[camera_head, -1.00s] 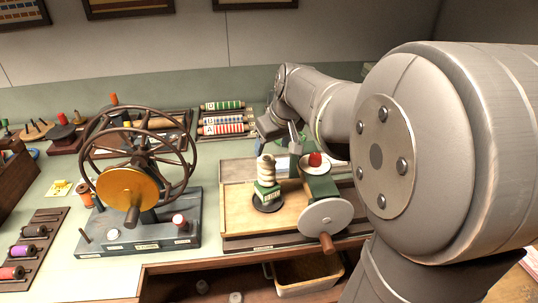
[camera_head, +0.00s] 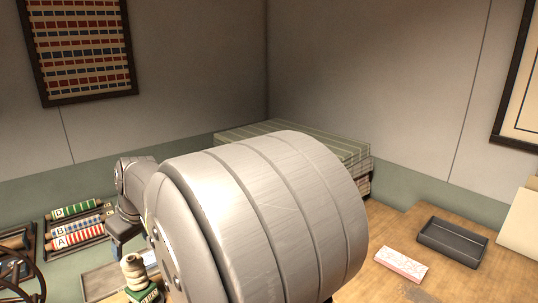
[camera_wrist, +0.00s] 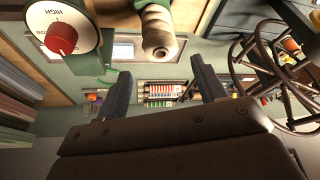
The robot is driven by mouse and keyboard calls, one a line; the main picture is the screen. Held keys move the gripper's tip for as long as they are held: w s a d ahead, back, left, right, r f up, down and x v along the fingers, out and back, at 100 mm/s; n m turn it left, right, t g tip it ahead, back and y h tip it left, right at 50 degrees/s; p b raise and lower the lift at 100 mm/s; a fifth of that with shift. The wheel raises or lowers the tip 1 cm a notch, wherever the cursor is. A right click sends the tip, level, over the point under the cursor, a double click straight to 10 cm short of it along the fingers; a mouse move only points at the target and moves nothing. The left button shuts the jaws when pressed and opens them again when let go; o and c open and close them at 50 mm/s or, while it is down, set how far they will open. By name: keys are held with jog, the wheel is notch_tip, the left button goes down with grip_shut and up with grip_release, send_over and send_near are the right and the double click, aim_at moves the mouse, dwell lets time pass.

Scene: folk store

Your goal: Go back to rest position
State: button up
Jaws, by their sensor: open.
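My gripper shows in the wrist view (camera_wrist: 165,88) with its two dark fingers spread apart and nothing between them. A cream thread cone (camera_wrist: 158,30) stands beyond the fingertips, apart from them, at the top of that view. A white dial with a red knob (camera_wrist: 62,38) is to its left. In the head view my arm fills the middle and hides much of the bench. The cone (camera_head: 134,268) shows at the lower left on a green base.
A rack of striped rolls (camera_head: 75,228) lies at the left. A dark wheel (camera_head: 22,280) is cut off at the left edge. A striped cloth-covered stack (camera_head: 330,148) stands behind my arm. A black tray (camera_head: 452,241) and a pale patterned block (camera_head: 400,265) lie on the right bench, with bare wood around them.

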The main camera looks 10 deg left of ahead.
aim_at(132, 261)
jog(key=x, duration=0.8)
jog(key=shift+f, duration=0.3)
jog(key=shift+r, duration=2.05)
